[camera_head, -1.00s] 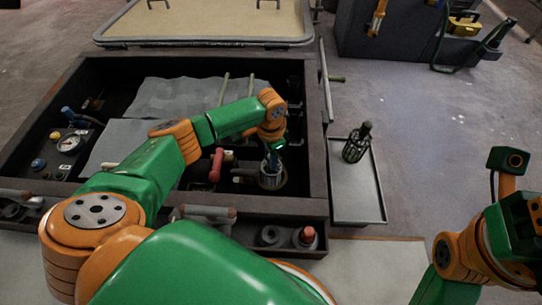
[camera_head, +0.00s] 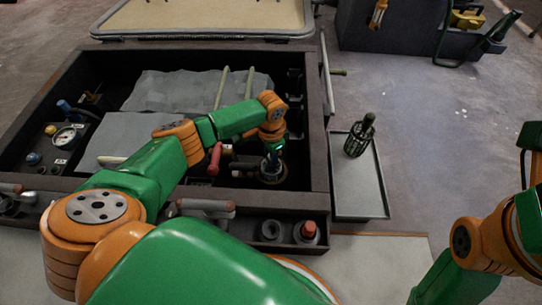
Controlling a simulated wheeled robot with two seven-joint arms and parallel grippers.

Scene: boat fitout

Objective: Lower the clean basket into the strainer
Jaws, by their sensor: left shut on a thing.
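My left gripper (camera_head: 272,160) points down at the strainer (camera_head: 271,182), a round metal-rimmed opening in the dark bay. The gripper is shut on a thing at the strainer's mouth. That thing, which I take to be the clean basket, is mostly hidden by the fingers and the rim; I cannot tell how deep it sits. A second, dark green basket (camera_head: 358,140) with a top handle stands upright on the grey tray (camera_head: 358,204) right of the bay. My right arm is at the right edge; its gripper is out of frame.
The bay's dark frame (camera_head: 318,160) surrounds the strainer. A red-handled part (camera_head: 215,160) and pipes lie just left of the gripper. A gauge (camera_head: 65,136) is at the far left. A red-capped fitting (camera_head: 308,230) sits on the front ledge. The tray's front half is bare.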

